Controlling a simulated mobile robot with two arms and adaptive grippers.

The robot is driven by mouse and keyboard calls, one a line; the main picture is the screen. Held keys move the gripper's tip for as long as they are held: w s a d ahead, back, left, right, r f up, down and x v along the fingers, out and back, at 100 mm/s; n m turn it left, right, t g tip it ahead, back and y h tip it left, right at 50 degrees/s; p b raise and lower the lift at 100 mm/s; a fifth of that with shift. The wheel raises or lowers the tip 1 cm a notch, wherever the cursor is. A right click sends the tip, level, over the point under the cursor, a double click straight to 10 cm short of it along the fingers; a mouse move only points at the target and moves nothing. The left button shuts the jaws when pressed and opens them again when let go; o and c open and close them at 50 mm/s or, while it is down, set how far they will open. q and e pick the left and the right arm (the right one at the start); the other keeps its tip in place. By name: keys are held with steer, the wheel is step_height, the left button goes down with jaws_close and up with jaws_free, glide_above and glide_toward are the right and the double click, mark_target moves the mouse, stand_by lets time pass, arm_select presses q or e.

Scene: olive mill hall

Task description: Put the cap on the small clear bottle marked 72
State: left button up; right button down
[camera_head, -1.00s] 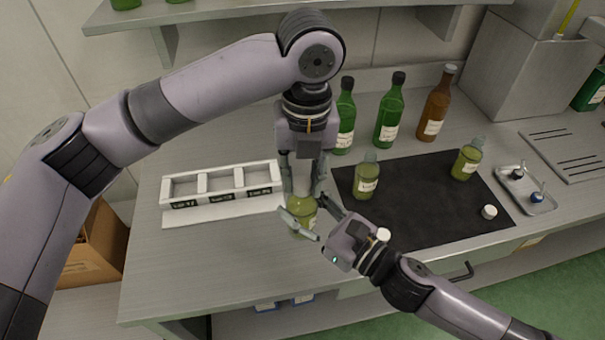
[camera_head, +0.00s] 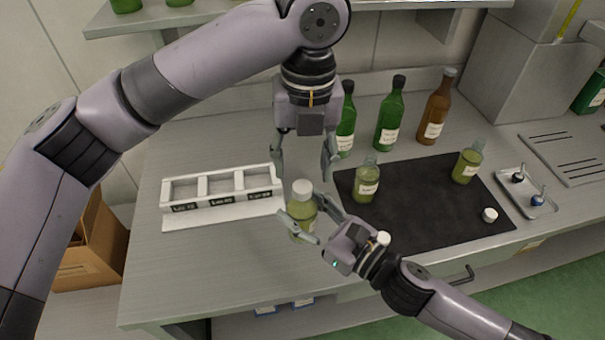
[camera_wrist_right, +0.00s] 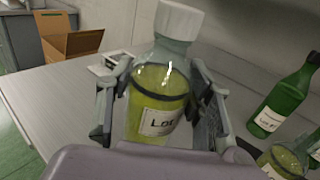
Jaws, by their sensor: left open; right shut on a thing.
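A small clear bottle (camera_head: 301,224) with yellow-green contents stands upright at the front of the bench, and my right gripper (camera_head: 318,216) is shut around its body. A white cap (camera_head: 303,188) sits on its top. In the right wrist view the bottle (camera_wrist_right: 158,95) is between the fingers, with the cap (camera_wrist_right: 180,18) on its neck. Its label begins with "Lot"; the number cannot be read. My left gripper (camera_head: 304,172) is open, its fingers spread above and on either side of the cap, apart from it.
Two similar bottles (camera_head: 366,184) (camera_head: 467,165) stand on the dark mat (camera_head: 420,205); a loose white cap (camera_head: 490,215) lies at its right. Green bottles (camera_head: 389,118) and a brown bottle (camera_head: 436,110) stand behind. A white three-compartment rack (camera_head: 225,212) is left; a metal tray (camera_head: 541,208) is right.

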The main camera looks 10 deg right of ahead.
steer(key=shift+r, duration=0.1)
arm_select(q)
step_height(320, 180, up, 8)
steer(key=shift+d+f, duration=0.15)
stand_by(0.5)
